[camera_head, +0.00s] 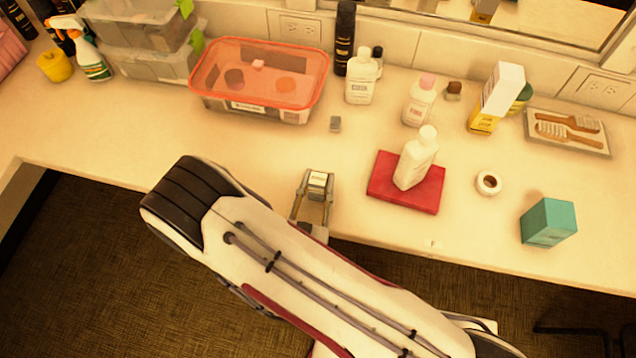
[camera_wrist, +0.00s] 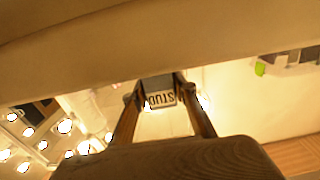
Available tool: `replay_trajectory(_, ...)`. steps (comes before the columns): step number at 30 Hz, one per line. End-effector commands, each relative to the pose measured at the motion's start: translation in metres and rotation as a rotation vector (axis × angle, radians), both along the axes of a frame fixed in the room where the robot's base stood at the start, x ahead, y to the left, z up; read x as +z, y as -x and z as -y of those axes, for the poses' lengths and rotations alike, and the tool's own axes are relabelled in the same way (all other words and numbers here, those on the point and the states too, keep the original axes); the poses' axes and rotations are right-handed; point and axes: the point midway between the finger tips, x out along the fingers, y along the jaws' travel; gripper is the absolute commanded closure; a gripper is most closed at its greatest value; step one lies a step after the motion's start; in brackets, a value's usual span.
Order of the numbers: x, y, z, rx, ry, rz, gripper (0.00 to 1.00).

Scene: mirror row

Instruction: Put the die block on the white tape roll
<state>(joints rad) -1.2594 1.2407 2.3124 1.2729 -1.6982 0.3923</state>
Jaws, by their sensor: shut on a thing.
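My gripper (camera_head: 316,186) is shut on a small block with a pale, lettered face, which I take to be the die block (camera_head: 318,180). The white tape roll (camera_head: 488,183) lies flat on the counter to the right, beyond the red slab and apart from my gripper. Its top shows a dark centre hole.
A white bottle (camera_head: 415,160) stands on the red slab (camera_head: 381,196) between my gripper and the roll. A teal box (camera_head: 547,222) is right of the roll. A grey cube (camera_head: 335,124) and red-rimmed tub (camera_head: 262,112) lie behind. A brush tray (camera_head: 597,143) is back right.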

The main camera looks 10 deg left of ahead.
Motion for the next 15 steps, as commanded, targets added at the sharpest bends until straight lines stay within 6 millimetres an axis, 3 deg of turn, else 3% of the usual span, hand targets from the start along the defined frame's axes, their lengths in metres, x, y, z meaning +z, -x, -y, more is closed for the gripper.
replay_trajectory(8, 0.006, 0.0, 0.0, 0.0, -0.001, 0.001, 1.0)
replay_trajectory(15, 0.023, 0.0, 0.0, 0.0, -0.002, 0.001, 1.0)
